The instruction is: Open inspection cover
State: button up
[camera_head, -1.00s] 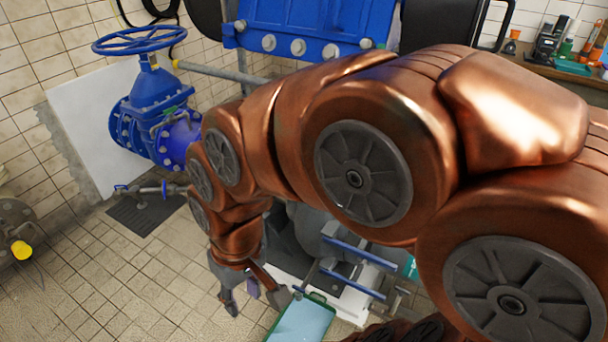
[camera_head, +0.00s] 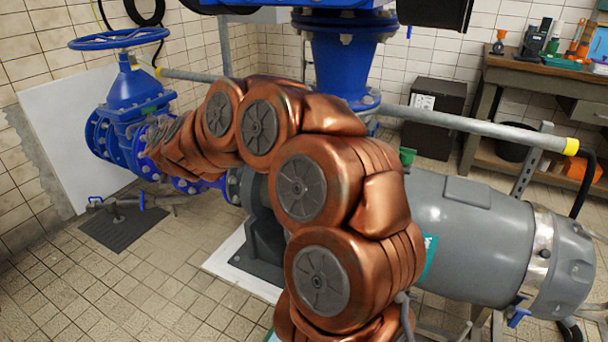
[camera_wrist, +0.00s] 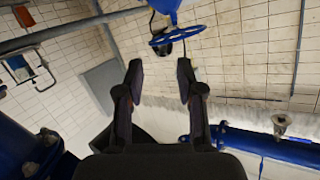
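I cannot pick out an inspection cover for certain in either current view. My gripper (camera_wrist: 160,75) is open in the wrist view, with its two dark fingers wide apart and nothing between them. In the head view my copper arm reaches left to the blue valve and pipe, and my fingers cannot be made out there. The blue valve (camera_head: 128,108) with its round handwheel (camera_head: 122,39) stands by the left wall. A blue handwheel (camera_wrist: 178,40) also shows beyond my fingertips in the wrist view.
A grey motor (camera_head: 480,235) fills the right side. A grey rail (camera_head: 450,120) with a yellow end crosses above it. A workbench (camera_head: 530,75) stands at the back right. A dark floor grate (camera_head: 122,230) lies below the valve. The tiled floor at front left is clear.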

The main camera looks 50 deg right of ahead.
jog(key=s+d+f+m+g+h+b, duration=0.1)
jog(key=d+f+m+g+h+b, duration=0.15)
jog(key=d+f+h, duration=0.45)
jog(key=s+d+f+m+g+h+b, duration=0.1)
jog(key=d+f+m+g+h+b, duration=0.2)
jog(key=d, duration=0.8)
jog(key=s+d+f+m+g+h+b, duration=0.4)
jog(key=s+d+f+m+g+b, duration=0.15)
jog(key=s+d+f+g, duration=0.45)
jog(key=d+b, duration=0.1)
jog(key=d, duration=0.2)
jog(key=d+t+b, duration=0.1)
jog(key=d, duration=0.2)
jog(key=d+r+t+b, duration=0.1)
jog(key=d, duration=0.2)
jog(key=shift+d+t, duration=0.25)
jog(key=shift+d, duration=0.1)
grip_shut()
